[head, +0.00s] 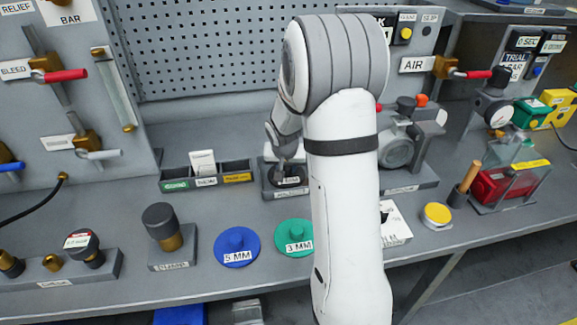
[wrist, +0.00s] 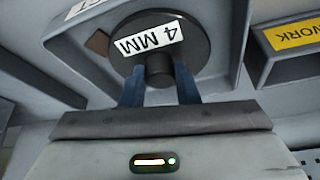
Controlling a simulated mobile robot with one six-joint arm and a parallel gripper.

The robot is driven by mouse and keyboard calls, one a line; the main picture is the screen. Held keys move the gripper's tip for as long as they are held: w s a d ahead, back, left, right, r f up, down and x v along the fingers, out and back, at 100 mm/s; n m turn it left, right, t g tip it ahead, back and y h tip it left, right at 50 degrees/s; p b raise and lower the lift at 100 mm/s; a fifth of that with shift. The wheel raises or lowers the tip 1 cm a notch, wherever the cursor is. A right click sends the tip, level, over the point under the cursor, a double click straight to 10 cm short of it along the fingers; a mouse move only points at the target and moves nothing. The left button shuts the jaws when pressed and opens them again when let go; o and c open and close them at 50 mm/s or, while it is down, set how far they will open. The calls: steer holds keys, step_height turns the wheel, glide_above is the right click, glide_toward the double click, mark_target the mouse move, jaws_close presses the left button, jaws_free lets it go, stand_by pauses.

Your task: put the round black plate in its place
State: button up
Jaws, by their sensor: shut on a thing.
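The round black plate (wrist: 200,50) has a white 4 MM label and a knob in its middle. My gripper (wrist: 160,85) is shut on that knob, one finger on each side. In the head view the plate (head: 287,181) shows as a dark disc under my gripper (head: 285,168), partly hidden by my arm. The plate is over or in a small grey tray (head: 269,192) on the bench; I cannot tell whether it rests on the tray floor. In the wrist view the tray's wall (wrist: 239,45) runs close beside the plate.
A blue 5 MM plate (head: 237,243) and a green 3 MM plate (head: 293,236) lie in front. A three-part labelled bin (head: 207,180) stands to the left. A grey pump-like unit (head: 398,150) stands to the right. My arm hides the bench between.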

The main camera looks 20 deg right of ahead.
steer(key=o, duration=1.1)
steer(key=shift+r, duration=0.15)
steer(key=v, duration=1.2)
steer(key=s+a+r+n, duration=0.1)
steer(key=s+a, duration=0.2)
steer(key=s, duration=0.5)
steer(key=s+a+r+n+g+y, duration=0.1)
steer(key=s+a+n, duration=0.1)
steer(key=s, duration=0.6)
steer(key=s+a+r+n+y, duration=0.1)
steer(key=s+a, duration=0.3)
steer(key=s, duration=0.4)
steer(key=shift+n, duration=0.6)
steer(key=shift+r, duration=0.1)
